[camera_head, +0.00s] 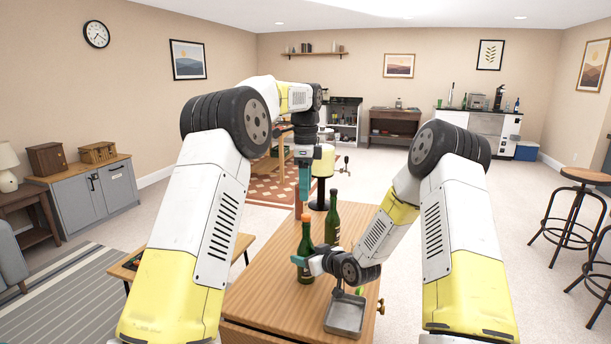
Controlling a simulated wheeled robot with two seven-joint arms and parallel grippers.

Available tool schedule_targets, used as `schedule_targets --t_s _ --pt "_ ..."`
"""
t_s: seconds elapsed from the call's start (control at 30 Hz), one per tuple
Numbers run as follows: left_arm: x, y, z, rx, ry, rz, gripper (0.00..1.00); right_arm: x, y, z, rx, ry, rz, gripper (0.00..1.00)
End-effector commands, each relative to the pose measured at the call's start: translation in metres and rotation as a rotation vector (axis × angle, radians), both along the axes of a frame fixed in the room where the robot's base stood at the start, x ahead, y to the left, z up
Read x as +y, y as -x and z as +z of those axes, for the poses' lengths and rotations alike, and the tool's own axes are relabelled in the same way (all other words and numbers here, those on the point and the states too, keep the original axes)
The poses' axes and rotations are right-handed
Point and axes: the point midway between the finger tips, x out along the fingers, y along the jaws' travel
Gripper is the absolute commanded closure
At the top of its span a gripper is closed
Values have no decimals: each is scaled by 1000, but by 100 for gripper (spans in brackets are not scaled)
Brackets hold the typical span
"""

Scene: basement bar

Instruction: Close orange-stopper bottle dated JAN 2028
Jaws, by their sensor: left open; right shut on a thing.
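A dark green bottle (305,240) stands upright on the wooden table, with an orange stopper (306,217) at its mouth. Whether the stopper is fully seated is too small to tell. My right gripper (303,261) is shut on this bottle's lower body. My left gripper (303,186) is open, pointing down just above the stopper. A second dark green bottle (333,221) stands behind and to the right, with a dark top. No date on either bottle is readable.
The wooden table (265,290) is mostly clear at its front left. A grey metal tray (345,316) lies near its right edge, with a small green thing (360,290) behind it. Bar stools (578,205) stand far right on the floor.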

Motion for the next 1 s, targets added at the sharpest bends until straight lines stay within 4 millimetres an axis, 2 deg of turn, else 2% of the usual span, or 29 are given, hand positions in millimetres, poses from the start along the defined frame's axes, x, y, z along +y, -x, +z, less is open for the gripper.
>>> schedule_targets --t_s 0.1,0.27,0.63,0.67,0.7,0.77,0.8,1.0 --pt "0 -1 22 -2 1 0 49 0 0 1 -1 -1 0 100" --pt "0 0 39 -1 1 -1 49 0 0 1 -1 -1 0 100" --pt "0 0 45 1 0 -1 49 0 0 1 -2 -1 0 100" --pt "0 0 45 1 0 -1 49 0 0 1 -1 -1 0 42" --pt "0 0 45 2 0 -1 49 0 0 1 -1 -1 0 35" --pt "0 0 45 1 0 -1 49 0 0 1 -1 -1 0 23" --pt "0 0 44 1 0 0 49 0 0 0 -1 -1 0 21" --pt "0 0 44 1 0 0 49 0 0 0 -1 -1 0 21"
